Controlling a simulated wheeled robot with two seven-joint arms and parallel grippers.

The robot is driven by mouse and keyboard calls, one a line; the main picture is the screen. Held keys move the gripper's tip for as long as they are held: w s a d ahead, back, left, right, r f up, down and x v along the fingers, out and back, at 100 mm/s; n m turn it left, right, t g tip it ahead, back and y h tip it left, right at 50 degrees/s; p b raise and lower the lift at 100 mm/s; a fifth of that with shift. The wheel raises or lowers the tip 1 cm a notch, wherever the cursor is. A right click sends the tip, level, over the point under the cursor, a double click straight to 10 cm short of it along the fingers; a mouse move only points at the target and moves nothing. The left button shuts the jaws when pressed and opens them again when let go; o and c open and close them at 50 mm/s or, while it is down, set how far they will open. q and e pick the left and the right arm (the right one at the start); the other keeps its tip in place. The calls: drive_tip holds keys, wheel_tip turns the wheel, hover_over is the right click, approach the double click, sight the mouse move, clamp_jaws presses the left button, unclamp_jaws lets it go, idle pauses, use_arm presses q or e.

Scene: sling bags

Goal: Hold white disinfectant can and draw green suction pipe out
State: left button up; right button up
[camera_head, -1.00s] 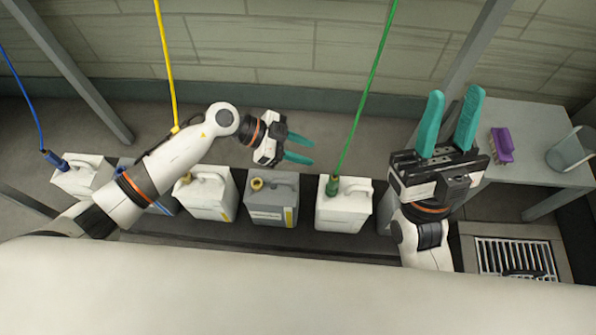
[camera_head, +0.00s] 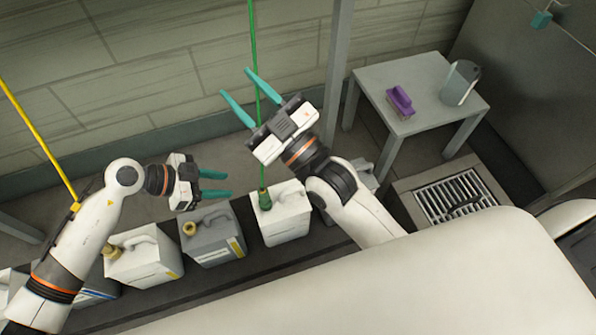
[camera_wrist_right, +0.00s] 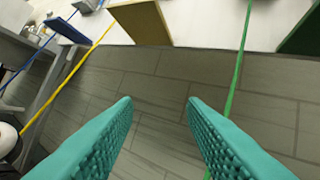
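The white can (camera_head: 284,222) stands upright on the dark strip. The green suction pipe (camera_head: 252,35) rises from the green fitting (camera_head: 264,199) at its top. My left gripper (camera_head: 230,184) is open and empty, left of the white can, with its fingers pointing right. My right gripper (camera_head: 236,82) is open above the can, its fingers pointing up and left. The pipe crosses its right finger in the head view. In the right wrist view the pipe (camera_wrist_right: 240,62) passes behind the right finger, and nothing is gripped.
A grey can (camera_head: 211,240) and another white can (camera_head: 142,262) stand to the left in the row. A yellow pipe (camera_head: 38,140) runs at the left. A grey table (camera_head: 420,118) holds a purple brush (camera_head: 399,101) and a jug (camera_head: 459,82). A floor grate (camera_head: 456,196) lies below.

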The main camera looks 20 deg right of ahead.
wheel_tip(320, 180, down, 6)
drive_tip(key=w+a+n+g+h, duration=0.1)
drive_tip(key=w+a+n+g, duration=0.1)
drive_tip(key=w+g, duration=0.15)
drive_tip(key=n+g+h, duration=0.6)
drive_tip(key=g+h, duration=0.4)
drive_tip(key=g, duration=0.4)
approach(296, 188)
drive_tip(key=x, duration=1)
drive_tip(key=shift+f, duration=0.4)
